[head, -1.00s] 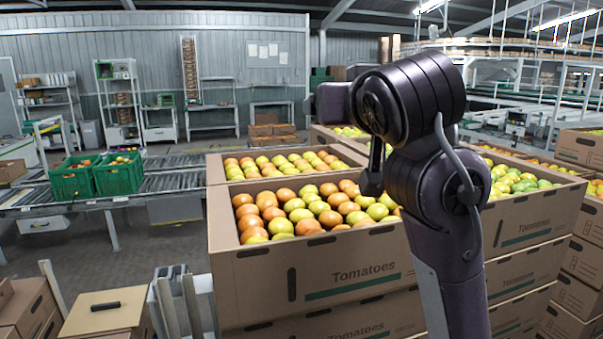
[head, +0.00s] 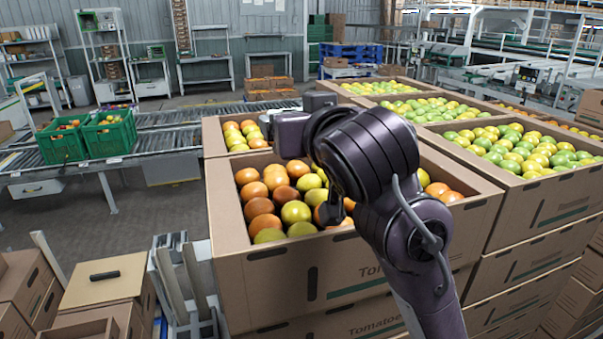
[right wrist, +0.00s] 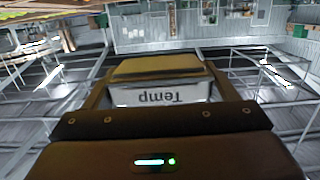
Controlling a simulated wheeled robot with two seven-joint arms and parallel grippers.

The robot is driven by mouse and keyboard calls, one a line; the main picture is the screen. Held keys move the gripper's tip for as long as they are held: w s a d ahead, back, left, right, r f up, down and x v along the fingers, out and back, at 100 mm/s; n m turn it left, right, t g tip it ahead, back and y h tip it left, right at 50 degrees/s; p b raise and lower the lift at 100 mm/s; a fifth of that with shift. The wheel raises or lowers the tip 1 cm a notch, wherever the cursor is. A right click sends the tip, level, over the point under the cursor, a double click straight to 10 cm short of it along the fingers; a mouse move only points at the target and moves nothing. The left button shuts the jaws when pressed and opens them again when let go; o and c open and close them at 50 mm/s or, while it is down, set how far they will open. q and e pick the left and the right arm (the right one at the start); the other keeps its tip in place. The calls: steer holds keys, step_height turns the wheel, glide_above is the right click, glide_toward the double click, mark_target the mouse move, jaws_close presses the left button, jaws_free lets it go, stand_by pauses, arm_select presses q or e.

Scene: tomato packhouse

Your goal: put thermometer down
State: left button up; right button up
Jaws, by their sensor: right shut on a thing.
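The thermometer (right wrist: 160,93) sits between the fingers of my right gripper (right wrist: 157,76) in the right wrist view. It has a yellowish top edge and a pale face with upside-down "Temp" lettering. The gripper is shut on it. In the head view my right arm rises from the lower right and bends over the front tomato box (head: 285,272). The arm's bulky dark joints cover part of that box, and I cannot make out the thermometer or the right fingertips there. My left gripper is not in view.
Boxes of green and yellow tomatoes (head: 526,195) stand to the right and behind. Green crates (head: 109,133) sit on a roller conveyor (head: 170,140) at the left. A closed carton (head: 104,280) with a black bar on top stands at the lower left. Grey floor shows between.

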glide_above(300, 193)
step_height(300, 193, down, 5)
steer(key=shift+w+r, duration=0.1)
steer(key=shift+r, duration=0.1)
step_height(300, 193, down, 2)
steer(key=shift+f, duration=0.1)
step_height(300, 193, down, 2)
steer(key=shift+f, duration=0.55)
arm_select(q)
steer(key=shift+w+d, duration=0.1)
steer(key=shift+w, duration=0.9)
arm_select(e)
steer(key=shift+f, duration=0.1)
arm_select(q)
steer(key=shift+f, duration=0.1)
arm_select(e)
steer(key=shift+f+b, duration=0.2)
steer(key=shift+b, duration=0.2)
steer(key=o, duration=1)
